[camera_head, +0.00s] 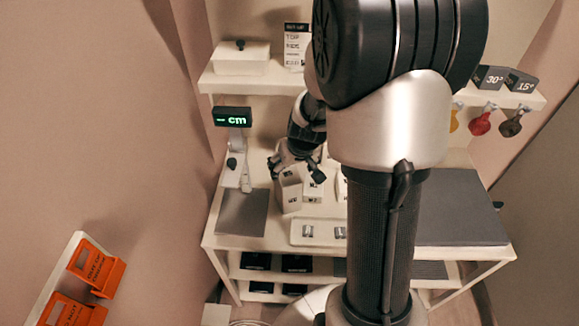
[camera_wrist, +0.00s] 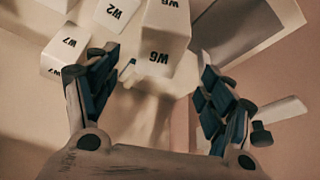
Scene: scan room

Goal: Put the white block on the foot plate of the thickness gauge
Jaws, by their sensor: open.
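The thickness gauge, with a lit green "cm" display (camera_head: 233,117), stands at the left of the table, its narrow white foot (camera_head: 236,178) below. Several white blocks are clustered under my gripper (camera_head: 296,170). In the wrist view my gripper (camera_wrist: 160,68) is open, and a white block marked W6 (camera_wrist: 158,42) lies between and beyond its fingertips. White blocks marked W2 (camera_wrist: 112,14) and W7 (camera_wrist: 66,54) lie to its left. Which one is the task's white block I cannot tell. I see no block held. Part of the gauge appears at right in the wrist view (camera_wrist: 282,112).
A grey mat (camera_head: 242,212) lies at the front left and a larger dark mat (camera_head: 460,205) at the right. A white tray (camera_head: 315,240) sits at the front edge. A shelf with a white box (camera_head: 240,60) is behind. My arm hides the table's middle.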

